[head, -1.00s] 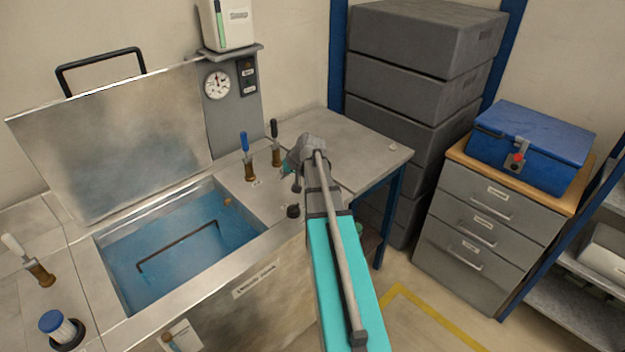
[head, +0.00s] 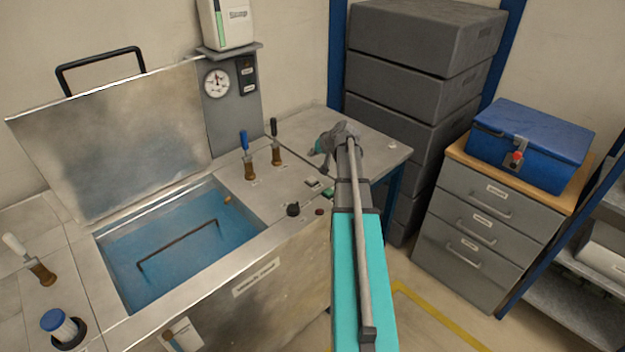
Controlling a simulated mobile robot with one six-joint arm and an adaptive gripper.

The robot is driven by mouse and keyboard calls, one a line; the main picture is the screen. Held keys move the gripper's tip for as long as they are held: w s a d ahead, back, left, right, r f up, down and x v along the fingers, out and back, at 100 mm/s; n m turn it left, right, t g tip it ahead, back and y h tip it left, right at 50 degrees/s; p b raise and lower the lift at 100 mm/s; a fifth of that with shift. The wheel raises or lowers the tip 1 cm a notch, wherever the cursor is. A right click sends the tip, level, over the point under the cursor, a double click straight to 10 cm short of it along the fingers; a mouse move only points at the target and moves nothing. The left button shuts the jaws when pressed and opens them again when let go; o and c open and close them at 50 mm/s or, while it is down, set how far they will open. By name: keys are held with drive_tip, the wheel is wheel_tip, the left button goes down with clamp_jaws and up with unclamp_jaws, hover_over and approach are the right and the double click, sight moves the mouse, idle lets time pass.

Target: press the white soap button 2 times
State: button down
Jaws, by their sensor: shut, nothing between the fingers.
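A white wall dispenser (head: 232,24) with a green strip and a blurred label stands on a grey bracket at the top, behind the bench. I cannot make out a button on it. A small whitish round piece (head: 392,146) sits on the right part of the bench top; whether it is the soap button I cannot tell. My gripper (head: 322,158) is over the right part of the bench, left of that piece and apart from it. It is shut and empty, and partly hidden by my arm.
A water-filled basin (head: 105,237) with a raised metal lid (head: 110,140) is at left. Blue-handled (head: 244,142) and black-handled (head: 274,130) levers stand between basin and gripper. A black knob (head: 292,209) is near the front edge. Grey crates (head: 420,40) stand behind at right.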

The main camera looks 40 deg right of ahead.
sight(312, 180)
drive_tip(key=shift+f+b, duration=4.3)
drive_tip(key=shift+f, duration=0.05)
drive_tip(key=shift+f, duration=0.1)
drive_tip(key=shift+f+b, duration=0.3)
drive_tip(key=shift+b, duration=0.1)
drive_tip(key=shift+f+b, duration=0.45)
drive_tip(key=shift+r, duration=0.15)
drive_tip(key=shift+r+p, duration=0.75)
drive_tip(key=shift+p, duration=0.15)
drive_tip(key=shift+r+p, duration=2.5)
